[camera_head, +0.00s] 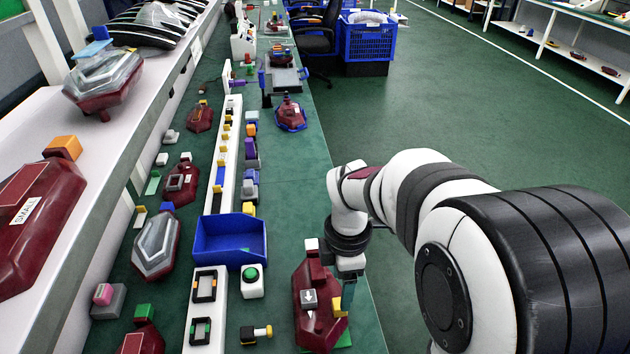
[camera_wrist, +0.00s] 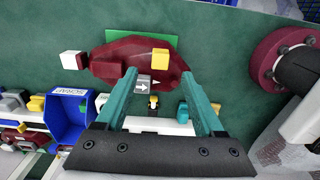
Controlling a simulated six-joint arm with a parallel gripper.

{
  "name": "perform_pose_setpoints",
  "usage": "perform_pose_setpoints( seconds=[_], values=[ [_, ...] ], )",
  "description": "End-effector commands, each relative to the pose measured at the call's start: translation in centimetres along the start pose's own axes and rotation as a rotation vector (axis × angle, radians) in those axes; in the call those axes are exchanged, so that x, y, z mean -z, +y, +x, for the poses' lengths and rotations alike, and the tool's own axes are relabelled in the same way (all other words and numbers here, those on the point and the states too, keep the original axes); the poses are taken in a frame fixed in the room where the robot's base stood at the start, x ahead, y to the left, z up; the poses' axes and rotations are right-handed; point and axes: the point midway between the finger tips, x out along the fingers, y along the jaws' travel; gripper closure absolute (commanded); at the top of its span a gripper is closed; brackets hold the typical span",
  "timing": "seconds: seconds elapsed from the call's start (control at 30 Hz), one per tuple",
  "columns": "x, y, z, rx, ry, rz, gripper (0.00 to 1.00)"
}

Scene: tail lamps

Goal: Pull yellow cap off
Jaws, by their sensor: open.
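The dark red tail lamp (camera_head: 308,327) lies on the green bench near its right edge. It also shows in the wrist view (camera_wrist: 110,70). Its yellow cap (camera_head: 338,308) is on its right side; in the wrist view the yellow cap (camera_wrist: 161,58) sits on the lamp's upper edge. My gripper (camera_head: 348,300) is over the right side of the lamp, close to the yellow cap. In the wrist view its teal fingers (camera_wrist: 160,74) are apart, with the cap between and just beyond the tips. I cannot tell whether they touch it.
A grey arrow block (camera_head: 309,299) sits on the lamp and a white cap (camera_head: 311,244) at its far end. A blue bin (camera_head: 230,240) and a green button box (camera_head: 251,281) stand to the left. Floor is open right.

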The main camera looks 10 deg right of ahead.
Motion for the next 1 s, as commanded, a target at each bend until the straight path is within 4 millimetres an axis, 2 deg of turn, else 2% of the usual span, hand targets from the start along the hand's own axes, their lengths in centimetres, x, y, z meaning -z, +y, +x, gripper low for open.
perform_pose_setpoints(
  seconds=[0.1, 0.23, 0.4, 0.6, 1.0],
  values=[
    [0.0, -0.1, 2.8, 0.006, 0.001, 0.001, 0.3],
    [0.0, -0.1, 4.8, 0.004, 0.0, 0.001, 0.3],
    [0.0, -0.1, 5.8, 0.001, 0.001, 0.001, 0.3],
    [0.0, 0.0, 5.8, 0.0, 0.001, 0.001, 0.3],
    [0.0, 0.0, 5.8, 0.0, 0.001, 0.002, 1.0]
  ],
)
